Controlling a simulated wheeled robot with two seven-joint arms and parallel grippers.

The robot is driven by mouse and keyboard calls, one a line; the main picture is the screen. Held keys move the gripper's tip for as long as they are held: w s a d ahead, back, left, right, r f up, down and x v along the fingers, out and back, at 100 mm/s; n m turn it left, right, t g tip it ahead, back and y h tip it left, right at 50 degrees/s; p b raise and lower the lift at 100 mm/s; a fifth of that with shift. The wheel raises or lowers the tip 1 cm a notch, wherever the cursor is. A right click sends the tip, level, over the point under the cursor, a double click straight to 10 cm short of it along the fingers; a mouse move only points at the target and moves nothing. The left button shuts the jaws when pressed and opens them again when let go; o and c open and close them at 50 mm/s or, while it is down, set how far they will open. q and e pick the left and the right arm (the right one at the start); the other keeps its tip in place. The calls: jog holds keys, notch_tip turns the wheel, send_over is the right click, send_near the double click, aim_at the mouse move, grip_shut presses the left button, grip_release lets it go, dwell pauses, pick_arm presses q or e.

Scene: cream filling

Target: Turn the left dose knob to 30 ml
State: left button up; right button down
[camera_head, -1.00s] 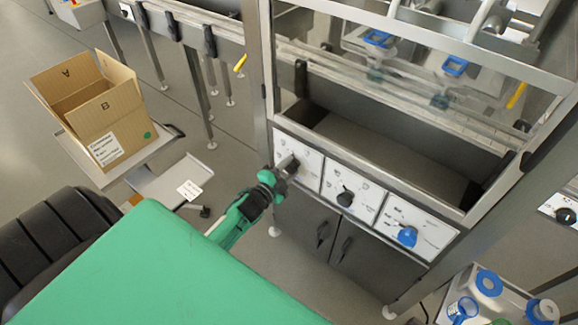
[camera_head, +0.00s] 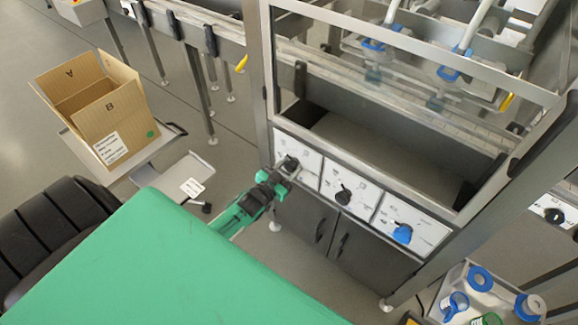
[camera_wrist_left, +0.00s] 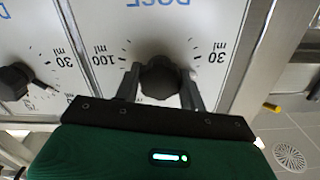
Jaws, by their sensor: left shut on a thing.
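The left dose knob (camera_wrist_left: 158,80) is black and sits on a white dose panel (camera_head: 309,161), the leftmost of three on the machine front. My left gripper (camera_head: 287,166) reaches it from the front left. In the left wrist view its two fingers (camera_wrist_left: 160,76) stand on either side of the knob and are shut on it. I cannot make out the knob's pointer. My right gripper is not in view.
A second black knob (camera_head: 343,196) and a blue knob (camera_head: 402,234) are on the panels to the right. Dark cabinet doors (camera_head: 340,236) are below. A cardboard box (camera_head: 108,125) stands on a platform at left. Blue-ringed parts (camera_head: 479,279) lie at bottom right.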

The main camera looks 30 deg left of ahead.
pick_arm(q)
jog(key=shift+n, duration=2.4)
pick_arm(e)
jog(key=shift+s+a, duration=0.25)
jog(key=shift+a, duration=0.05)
pick_arm(q)
jog(key=shift+f, duration=0.1)
jog(key=shift+n, duration=0.3)
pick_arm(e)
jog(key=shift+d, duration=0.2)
